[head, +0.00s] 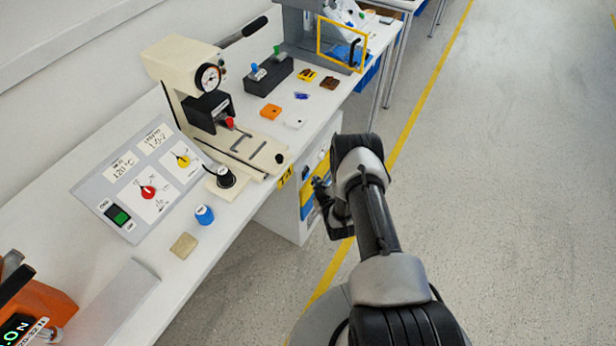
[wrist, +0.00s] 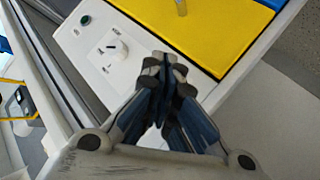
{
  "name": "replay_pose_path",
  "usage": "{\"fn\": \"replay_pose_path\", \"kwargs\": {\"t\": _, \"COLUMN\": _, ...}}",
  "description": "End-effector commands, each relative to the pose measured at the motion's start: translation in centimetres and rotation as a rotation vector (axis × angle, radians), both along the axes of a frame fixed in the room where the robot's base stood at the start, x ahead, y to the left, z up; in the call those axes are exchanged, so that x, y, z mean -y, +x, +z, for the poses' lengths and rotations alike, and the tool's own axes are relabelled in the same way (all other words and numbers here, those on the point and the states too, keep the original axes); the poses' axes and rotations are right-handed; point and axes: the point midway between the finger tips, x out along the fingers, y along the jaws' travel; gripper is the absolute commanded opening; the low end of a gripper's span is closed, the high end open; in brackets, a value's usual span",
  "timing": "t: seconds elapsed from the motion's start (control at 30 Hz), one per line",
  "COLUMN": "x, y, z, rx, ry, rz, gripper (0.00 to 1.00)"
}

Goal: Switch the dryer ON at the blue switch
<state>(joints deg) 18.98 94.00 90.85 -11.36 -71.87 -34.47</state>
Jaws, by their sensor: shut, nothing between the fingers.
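In the wrist view, a white panel (wrist: 75,43) carries a rotary switch (wrist: 118,50) with a small dark, bluish pointer on a white dial. A round green button or lamp (wrist: 85,20) sits on the panel up and left of it. Labels there are too small to read. My gripper (wrist: 165,66) is shut and empty, its fingertips to the right of the dial and apart from it in the picture. In the head view, my gripper (head: 320,186) is beside the bench's front edge, partly hidden by my arm. The switch cannot be made out there.
A yellow panel (wrist: 200,25) lies beside the switch panel. On the bench stand a control board (head: 105,185) with red and yellow knobs, a cream press (head: 180,65), a blue-capped jar (head: 204,215) and small parts. A white cabinet (head: 285,220) is below; open floor lies right.

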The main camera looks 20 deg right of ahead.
Motion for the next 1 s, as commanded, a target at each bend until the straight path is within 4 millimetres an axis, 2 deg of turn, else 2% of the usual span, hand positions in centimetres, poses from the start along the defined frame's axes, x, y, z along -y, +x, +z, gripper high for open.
{"fn": "replay_pose_path", "kwargs": {"t": 0.3, "x": 0.2, "y": -0.2, "z": 0.0, "rx": -0.001, "ry": 0.000, "rz": -0.001, "gripper": 0.00}}
{"fn": "replay_pose_path", "kwargs": {"t": 0.73, "x": 2.6, "y": -3.4, "z": 0.6, "rx": -0.002, "ry": 0.002, "rz": -0.002, "gripper": 0.00}}
{"fn": "replay_pose_path", "kwargs": {"t": 1.0, "x": 3.0, "y": -4.0, "z": 0.7, "rx": 0.000, "ry": 0.000, "rz": 0.001, "gripper": 0.00}}
